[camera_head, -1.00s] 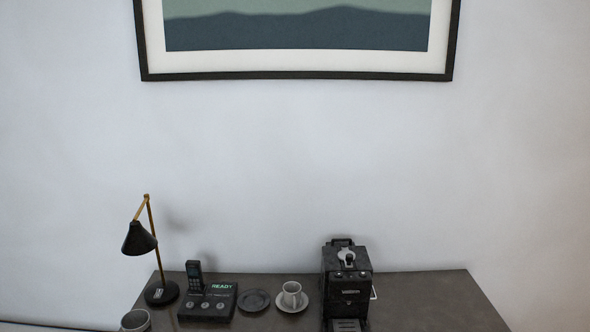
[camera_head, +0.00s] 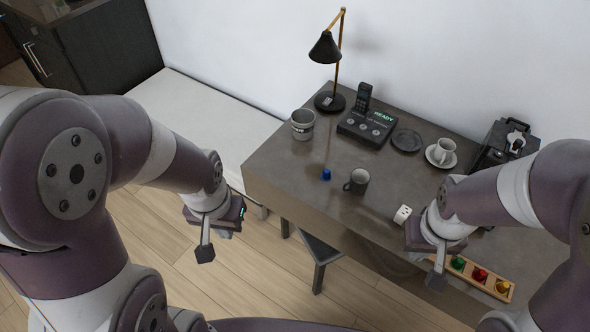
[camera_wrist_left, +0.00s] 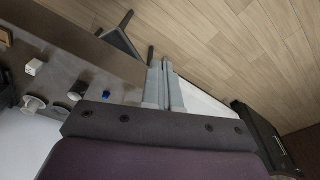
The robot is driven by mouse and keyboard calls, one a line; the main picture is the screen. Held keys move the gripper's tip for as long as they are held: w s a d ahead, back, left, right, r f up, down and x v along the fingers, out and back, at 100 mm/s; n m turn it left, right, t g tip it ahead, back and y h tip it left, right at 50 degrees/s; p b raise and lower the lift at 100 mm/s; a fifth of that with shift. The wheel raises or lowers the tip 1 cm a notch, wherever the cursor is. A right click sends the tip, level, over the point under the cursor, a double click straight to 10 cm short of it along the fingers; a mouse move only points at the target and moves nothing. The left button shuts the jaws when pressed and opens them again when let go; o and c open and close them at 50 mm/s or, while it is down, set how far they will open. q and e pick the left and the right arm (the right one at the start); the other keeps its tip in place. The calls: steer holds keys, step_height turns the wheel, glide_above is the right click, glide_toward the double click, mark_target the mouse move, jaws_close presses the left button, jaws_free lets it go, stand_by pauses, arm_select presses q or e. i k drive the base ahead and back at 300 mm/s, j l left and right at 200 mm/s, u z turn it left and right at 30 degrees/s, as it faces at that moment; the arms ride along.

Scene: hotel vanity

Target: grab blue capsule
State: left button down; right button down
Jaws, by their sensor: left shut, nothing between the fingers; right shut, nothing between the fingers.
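A small blue capsule (camera_head: 326,174) stands on the dark vanity table, just left of a grey mug (camera_head: 357,181). It also shows in the left wrist view as a small blue spot (camera_wrist_left: 106,94) on the table. My left gripper (camera_head: 205,254) is shut and empty, over the floor to the left of the table and well apart from the capsule. Its closed fingers (camera_wrist_left: 163,64) show in the left wrist view. My right gripper (camera_head: 437,281) is shut and empty near the table's front edge, right of the capsule.
A wooden tray (camera_head: 490,286) with green, red and yellow capsules lies by my right gripper. A white box (camera_head: 402,214), lamp (camera_head: 326,48), bucket (camera_head: 303,124), phone (camera_head: 367,122), dark saucer (camera_head: 407,140), cup (camera_head: 445,150) and coffee machine (camera_head: 505,143) stand around. Table surface around the capsule is clear.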

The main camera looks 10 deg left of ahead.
mark_target(326, 176)
steer(key=i+j+z, duration=0.45)
steer(key=j, duration=0.15)
steer(key=i+j+z, duration=0.2)
steer(key=j+z, duration=0.25)
steer(key=j, duration=0.2)
steer(key=z, duration=1.05)
